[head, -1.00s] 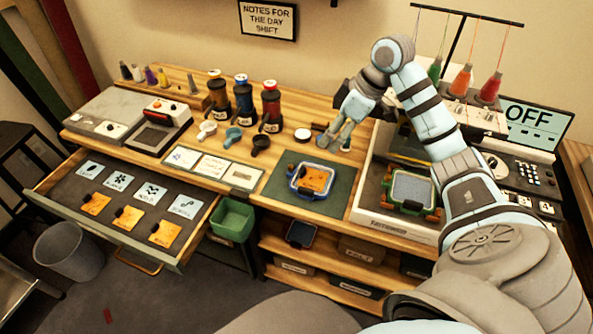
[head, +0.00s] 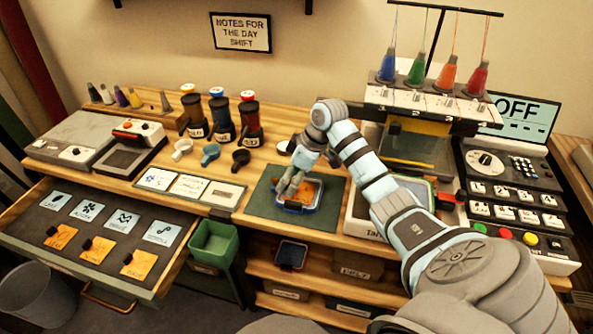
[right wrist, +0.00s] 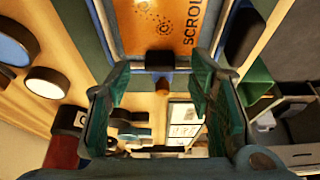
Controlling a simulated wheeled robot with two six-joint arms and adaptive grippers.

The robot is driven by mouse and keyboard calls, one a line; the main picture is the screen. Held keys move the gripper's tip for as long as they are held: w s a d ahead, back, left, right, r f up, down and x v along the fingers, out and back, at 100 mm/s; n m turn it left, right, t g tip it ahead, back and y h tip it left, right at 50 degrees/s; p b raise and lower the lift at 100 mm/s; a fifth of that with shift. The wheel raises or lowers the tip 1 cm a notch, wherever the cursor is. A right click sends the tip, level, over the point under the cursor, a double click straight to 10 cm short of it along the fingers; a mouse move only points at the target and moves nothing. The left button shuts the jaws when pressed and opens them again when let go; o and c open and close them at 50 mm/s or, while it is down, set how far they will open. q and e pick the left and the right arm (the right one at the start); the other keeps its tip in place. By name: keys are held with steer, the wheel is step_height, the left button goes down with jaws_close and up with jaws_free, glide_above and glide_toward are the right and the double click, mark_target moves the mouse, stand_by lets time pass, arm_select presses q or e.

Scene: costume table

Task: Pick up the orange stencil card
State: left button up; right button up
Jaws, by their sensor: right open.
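An orange stencil card (head: 312,191) lies in a blue-rimmed frame (head: 297,209) on the green mat (head: 262,205). In the right wrist view the card (right wrist: 160,22) shows dark print including the letters SCROLL, with a small black block (right wrist: 159,58) at its near edge. My right gripper (head: 287,190) is above the left part of the frame in the head view and hides some of the card. Its fingers (right wrist: 160,78) are spread apart with nothing between them in the right wrist view. My left gripper is not in view.
An open drawer (head: 75,257) at left holds several blue and orange cards. A green bin (head: 213,244) hangs beside it. Ink bottles (head: 222,120) and small scoops (head: 210,153) stand behind the mat. A stitching machine (head: 420,105) and control panel (head: 510,190) are at right.

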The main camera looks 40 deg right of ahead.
steer(key=shift+w+a+f, duration=0.15)
steer(key=shift+w+f, duration=0.05)
steer(key=shift+f, duration=0.3)
steer(key=c, duration=1)
steer(key=shift+o, duration=0.2)
steer(key=shift+r, duration=0.1)
